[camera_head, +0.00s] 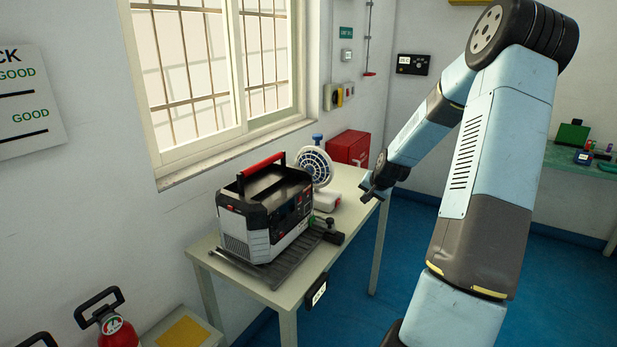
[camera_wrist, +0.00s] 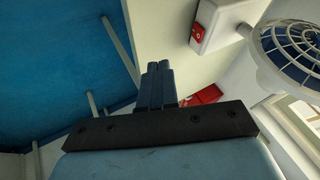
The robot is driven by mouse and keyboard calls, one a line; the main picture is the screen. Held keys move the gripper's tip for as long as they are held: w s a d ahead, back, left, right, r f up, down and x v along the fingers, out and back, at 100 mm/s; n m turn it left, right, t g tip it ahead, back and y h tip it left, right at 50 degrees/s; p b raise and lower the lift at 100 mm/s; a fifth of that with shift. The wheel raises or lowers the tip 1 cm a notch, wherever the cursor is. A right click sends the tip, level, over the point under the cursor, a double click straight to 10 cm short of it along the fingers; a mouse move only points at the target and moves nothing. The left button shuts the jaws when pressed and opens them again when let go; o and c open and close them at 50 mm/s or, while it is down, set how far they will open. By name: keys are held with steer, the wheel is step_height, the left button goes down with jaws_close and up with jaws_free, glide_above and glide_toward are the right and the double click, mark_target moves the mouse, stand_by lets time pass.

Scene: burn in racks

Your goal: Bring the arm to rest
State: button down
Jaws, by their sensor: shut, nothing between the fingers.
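My arm is raised and bent at the right in the head view, reaching out over the table's right side. My gripper (camera_head: 369,190) is at its lower end, near the table's right edge and apart from the things on the table. In the wrist view my gripper (camera_wrist: 157,68) shows two dark fingers pressed together, with nothing between them.
A table (camera_head: 231,275) under the window holds a grey and black power unit (camera_head: 240,228) with a red handle, a small fan (camera_head: 315,166) and a red box (camera_head: 349,147). Blue floor (camera_head: 560,285) lies open at the right, before a green-topped bench (camera_head: 565,160).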

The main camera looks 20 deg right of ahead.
steer(key=s+a+r+n+g+h, duration=0.2)
steer(key=s+a+r+n, duration=0.4)
steer(key=s+a+r, duration=1.05)
steer(key=s+a+r+n+y, duration=0.1)
steer(key=s+a+r, duration=0.3)
steer(key=s, duration=0.6)
steer(key=s+a+r+n, duration=0.2)
steer(key=s+a+r, duration=0.2)
steer(key=s, duration=0.6)
steer(key=shift+r+t+y, duration=0.3)
steer(key=shift+r+y, duration=0.1)
steer(key=shift+r, duration=0.3)
